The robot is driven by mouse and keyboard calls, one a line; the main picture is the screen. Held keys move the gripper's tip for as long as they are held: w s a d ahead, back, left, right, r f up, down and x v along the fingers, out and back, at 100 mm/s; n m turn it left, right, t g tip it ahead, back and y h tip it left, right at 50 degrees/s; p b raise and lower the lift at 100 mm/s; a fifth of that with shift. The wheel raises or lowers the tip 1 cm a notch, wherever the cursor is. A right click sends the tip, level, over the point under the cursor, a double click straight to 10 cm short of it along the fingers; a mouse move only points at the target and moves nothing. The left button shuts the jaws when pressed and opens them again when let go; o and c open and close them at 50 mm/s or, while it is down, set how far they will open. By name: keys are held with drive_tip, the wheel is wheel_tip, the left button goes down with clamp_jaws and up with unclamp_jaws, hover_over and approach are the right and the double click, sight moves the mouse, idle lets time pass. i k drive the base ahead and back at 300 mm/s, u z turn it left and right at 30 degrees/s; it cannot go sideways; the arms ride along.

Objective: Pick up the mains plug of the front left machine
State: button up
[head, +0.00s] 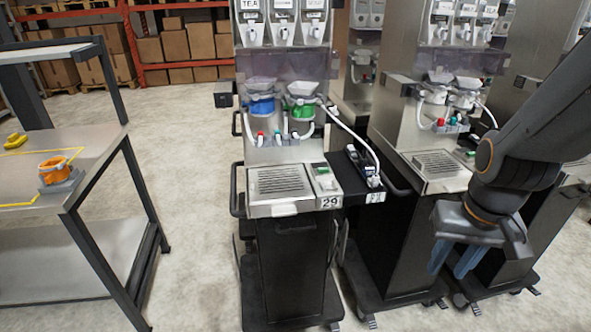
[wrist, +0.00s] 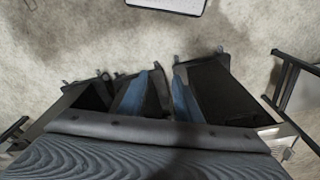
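The front left machine (head: 290,190) is a steel dispenser with blue and green hoppers and a label reading 29. A white cable (head: 357,137) curves from its right side down to a black side tray (head: 350,187). A small dark piece with a pale top, possibly the mains plug (head: 374,180), sits at the cable's lower end; it is too small to be sure. My gripper (head: 447,272) hangs at the right, lower than the tray, in front of the neighbouring machine. Its blue fingers are apart with nothing between them, also in the wrist view (wrist: 165,88).
A second dispenser (head: 420,150) stands close on the right, partly behind my arm. A metal workbench (head: 95,148) with an orange item (head: 55,168) stands at the left. Floor (head: 190,230) is clear between bench and machine. Shelved boxes stand behind.

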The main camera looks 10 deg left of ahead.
sight(363, 163)
drive_tip(key=u, duration=0.4)
drive_tip(key=i, duration=1)
